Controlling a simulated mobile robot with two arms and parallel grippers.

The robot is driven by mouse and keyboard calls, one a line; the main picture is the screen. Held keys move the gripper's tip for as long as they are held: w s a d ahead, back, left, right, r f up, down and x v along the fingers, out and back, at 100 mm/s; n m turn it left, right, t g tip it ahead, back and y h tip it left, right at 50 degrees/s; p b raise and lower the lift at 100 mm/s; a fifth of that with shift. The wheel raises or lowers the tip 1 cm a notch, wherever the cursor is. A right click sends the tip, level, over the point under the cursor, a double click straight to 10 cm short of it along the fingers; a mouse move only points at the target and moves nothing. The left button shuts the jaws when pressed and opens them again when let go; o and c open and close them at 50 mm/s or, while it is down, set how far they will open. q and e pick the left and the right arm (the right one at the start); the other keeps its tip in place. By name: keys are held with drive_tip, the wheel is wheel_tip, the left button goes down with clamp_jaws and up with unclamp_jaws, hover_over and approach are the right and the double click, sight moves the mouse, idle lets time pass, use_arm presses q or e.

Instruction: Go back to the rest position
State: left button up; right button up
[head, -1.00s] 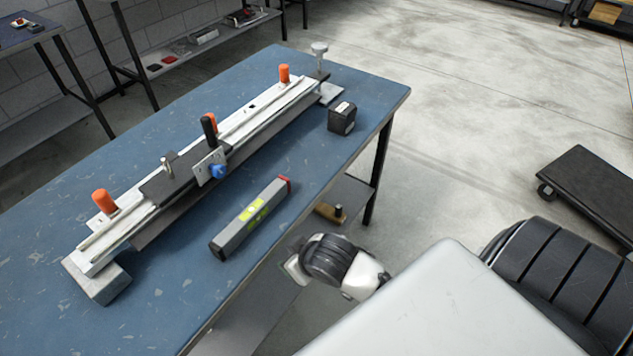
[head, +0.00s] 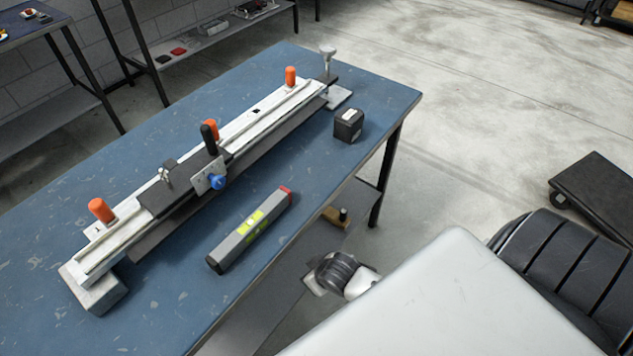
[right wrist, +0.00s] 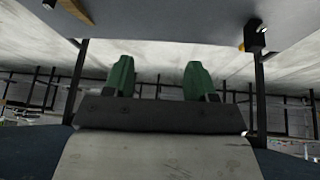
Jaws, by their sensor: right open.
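My right gripper (right wrist: 158,72) shows in the right wrist view as two green fingers set well apart, open with nothing between them. In the head view, a black and white part of my arm hangs low beside the near edge of the blue table (head: 377,95), apart from it. The gripper's fingers cannot be made out there. My left gripper is not in view.
On the table are a long rail fixture (head: 190,175) with orange knobs, a grey level (head: 250,229) and a black block (head: 348,125). A lower shelf (head: 352,200) is under the table. A dark cart (head: 598,190) stands right; floor between is open.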

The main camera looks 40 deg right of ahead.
idle(0.4)
drive_tip(key=s+d+f+g+p, duration=0.2)
drive_tip(key=s+f, duration=0.8)
drive_tip(key=f, duration=0.2)
drive_tip(key=s+f+g, duration=0.1)
drive_tip(key=s+f, duration=0.2)
drive_tip(key=s, duration=0.3)
drive_tip(key=s+a+f+g+p, duration=0.1)
drive_tip(key=s+f, duration=0.1)
drive_tip(key=s, duration=0.5)
drive_tip(key=s+f+g+p, duration=0.1)
drive_tip(key=s+f, duration=0.2)
drive_tip(key=s, duration=0.3)
drive_tip(key=shift+s+a+f, duration=0.2)
drive_tip(key=shift+s+f, duration=0.05)
drive_tip(key=shift+f, duration=0.05)
drive_tip(key=shift+c, duration=0.2)
